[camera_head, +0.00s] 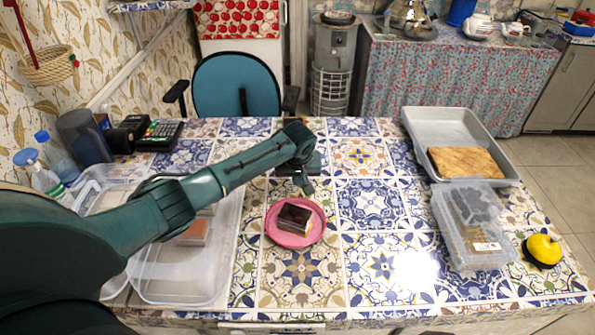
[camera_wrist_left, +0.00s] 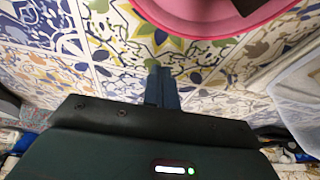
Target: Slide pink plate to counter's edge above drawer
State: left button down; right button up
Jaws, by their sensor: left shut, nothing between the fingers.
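The pink plate (camera_head: 287,239) lies flat on the tiled counter (camera_head: 375,300), a little left of the middle, with a dark-topped cake slice (camera_head: 295,217) on it. Part of its rim shows at the top of the left wrist view (camera_wrist_left: 205,22). My left gripper (camera_head: 308,190) points down just behind the plate's far rim. It is shut and empty; its fingers (camera_wrist_left: 160,78) show apart from the plate in the wrist view. The counter's front edge runs along the bottom of the head view, with a drawer front (camera_head: 270,328) partly visible below it. My right gripper is out of view.
Clear plastic trays (camera_head: 180,288) stand left of the plate, partly under my left arm. At right are a grey pan (camera_head: 420,122) with a flat pastry (camera_head: 465,162), a clear lidded box (camera_head: 480,260) and a yellow object (camera_head: 542,250). The tiles in front of the plate are clear.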

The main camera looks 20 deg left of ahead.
pick_arm(q)
jog(key=shift+f, duration=0.5)
jog(key=shift+s+d+r+p, duration=0.1)
jog(key=shift+s+d+p, duration=0.15)
jog(key=shift+s+p, duration=0.2)
jog(key=shift+s+d+r+p, duration=0.1)
jog(key=shift+s+d+p, duration=0.15)
jog(key=shift+s, duration=0.2)
jog(key=shift+s+d, duration=0.15)
jog(key=shift+s, duration=0.2)
jog(key=shift+s+d+f+p, duration=0.1)
jog(key=shift+s+d+p, duration=0.1)
jog(key=shift+s+p, duration=0.15)
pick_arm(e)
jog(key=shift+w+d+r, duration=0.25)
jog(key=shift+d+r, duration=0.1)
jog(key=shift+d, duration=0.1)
pick_arm(q)
jog(key=shift+d+f, duration=0.1)
